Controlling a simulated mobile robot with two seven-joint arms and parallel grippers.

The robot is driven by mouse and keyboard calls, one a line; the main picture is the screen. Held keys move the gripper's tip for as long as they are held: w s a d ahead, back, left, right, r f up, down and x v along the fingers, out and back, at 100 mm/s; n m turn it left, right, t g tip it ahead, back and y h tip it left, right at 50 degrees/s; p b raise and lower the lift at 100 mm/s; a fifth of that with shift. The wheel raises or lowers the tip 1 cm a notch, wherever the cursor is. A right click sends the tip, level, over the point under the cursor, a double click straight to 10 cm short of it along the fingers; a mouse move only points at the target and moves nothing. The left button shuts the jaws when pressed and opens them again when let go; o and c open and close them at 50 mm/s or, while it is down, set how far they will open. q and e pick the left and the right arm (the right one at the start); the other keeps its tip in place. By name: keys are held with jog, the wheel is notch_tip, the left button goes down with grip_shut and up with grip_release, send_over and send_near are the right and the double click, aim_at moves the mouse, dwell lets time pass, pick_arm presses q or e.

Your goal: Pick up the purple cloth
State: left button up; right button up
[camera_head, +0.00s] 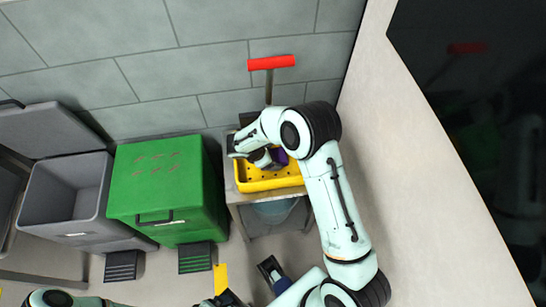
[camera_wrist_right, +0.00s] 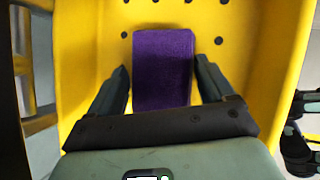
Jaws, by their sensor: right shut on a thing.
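The purple cloth (camera_wrist_right: 163,65) is a folded rectangular block lying over the yellow perforated tray (camera_wrist_right: 265,60). In the head view only a small patch of the cloth (camera_head: 281,157) shows, the rest hidden by my right arm. My right gripper (camera_wrist_right: 165,85) has one finger on each side of the cloth and is shut on it. In the head view the right gripper (camera_head: 268,160) is down inside the yellow tray (camera_head: 270,184). Part of my left arm (camera_head: 50,299) shows at the bottom edge. Its gripper is not clear enough to judge.
The tray sits on a small stand against a grey tiled wall. A green lidded bin (camera_head: 160,190) and an open grey bin (camera_head: 65,195) stand to its left. A red-handled tool (camera_head: 271,63) rises behind it. A pale wall (camera_head: 430,200) is close on the right.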

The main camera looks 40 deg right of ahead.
jog(key=shift+s+a+r, duration=0.2)
jog(key=shift+s+r, duration=0.05)
jog(key=shift+r, duration=0.05)
jog(key=r, duration=0.6)
jog(key=shift+s+a+r+p, duration=0.1)
jog(key=shift+s+r+p, duration=0.1)
jog(key=shift+r+p, duration=0.2)
jog(key=s+a, duration=0.3)
jog(key=s, duration=0.2)
jog(key=s+a+b, duration=0.1)
jog(key=s+a, duration=0.2)
jog(key=s, duration=0.3)
jog(key=s+a+b, duration=0.1)
jog(key=s+a, duration=0.2)
jog(key=s, duration=0.2)
jog(key=shift+s+a+f, duration=0.1)
jog(key=shift+s+f, duration=0.1)
jog(key=shift+s, duration=0.15)
jog(key=shift+c, duration=0.2)
